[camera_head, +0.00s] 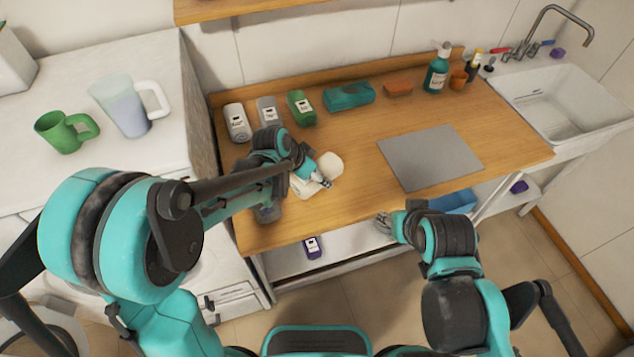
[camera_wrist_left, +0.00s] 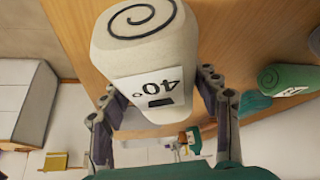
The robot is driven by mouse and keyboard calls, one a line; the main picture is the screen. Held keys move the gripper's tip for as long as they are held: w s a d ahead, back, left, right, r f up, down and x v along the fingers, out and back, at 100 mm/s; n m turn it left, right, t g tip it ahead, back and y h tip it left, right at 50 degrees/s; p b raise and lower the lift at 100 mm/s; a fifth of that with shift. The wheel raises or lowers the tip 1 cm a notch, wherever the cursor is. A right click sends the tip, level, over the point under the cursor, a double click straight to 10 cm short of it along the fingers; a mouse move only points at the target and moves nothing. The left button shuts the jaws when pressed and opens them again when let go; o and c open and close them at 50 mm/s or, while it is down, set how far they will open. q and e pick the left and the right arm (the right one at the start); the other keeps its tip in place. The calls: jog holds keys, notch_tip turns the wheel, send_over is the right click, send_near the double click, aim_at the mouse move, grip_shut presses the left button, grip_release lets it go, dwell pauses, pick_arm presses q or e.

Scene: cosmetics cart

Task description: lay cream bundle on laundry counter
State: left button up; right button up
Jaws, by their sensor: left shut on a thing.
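The cream bundle (camera_head: 329,165) is a soft, pale roll, partly hidden behind my left gripper (camera_head: 318,180) in the head view. My right gripper (camera_head: 384,222) is by the counter's front edge, too small to tell open from shut.
White (camera_head: 237,122), grey (camera_head: 269,110) and green (camera_head: 301,108) bundles stand along the back left. A grey mat (camera_head: 430,157) lies to the right. A teal bottle (camera_head: 438,70) stands near the sink (camera_head: 570,105). Mugs (camera_head: 65,132) stand on a white counter (camera_head: 160,62) at left.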

pick_arm(q)
jog(key=shift+w+a+f+b, duration=0.15)
jog(key=shift+f+b, duration=0.6)
jog(key=shift+f, duration=1.4)
jog(key=shift+f, duration=0.15)
jog(key=o, duration=1.3)
